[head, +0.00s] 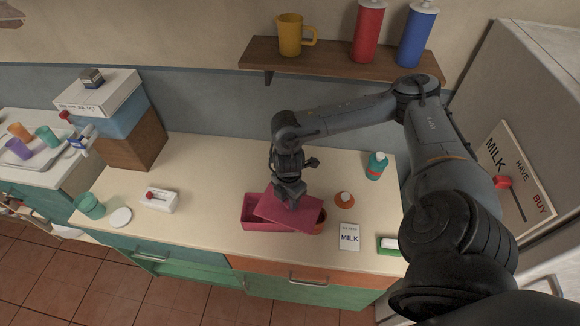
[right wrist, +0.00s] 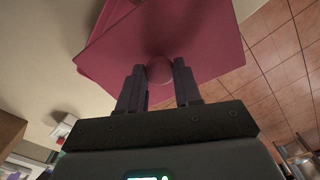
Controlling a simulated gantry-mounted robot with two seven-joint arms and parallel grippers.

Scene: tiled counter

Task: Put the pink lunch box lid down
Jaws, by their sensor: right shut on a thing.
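The pink lunch box (head: 252,222) sits on the counter near its front edge, right of the middle. Its pink lid (head: 296,214) is above the box, tilted and turned askew, covering much of it. My right gripper (head: 289,196) is over the lid and is shut on its round knob. In the right wrist view, the two fingers hold the knob (right wrist: 160,70) from both sides, with the lid (right wrist: 165,30) spread out beyond them. Whether the lid touches the box rim is hard to tell. My left gripper is not in view.
An orange round thing (head: 344,199) and a milk note (head: 349,237) are right of the box. A teal bottle (head: 376,166) stands behind them. A green sponge holder (head: 389,245) is at the front right. Counter left of the box is clear up to a white device (head: 160,200).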

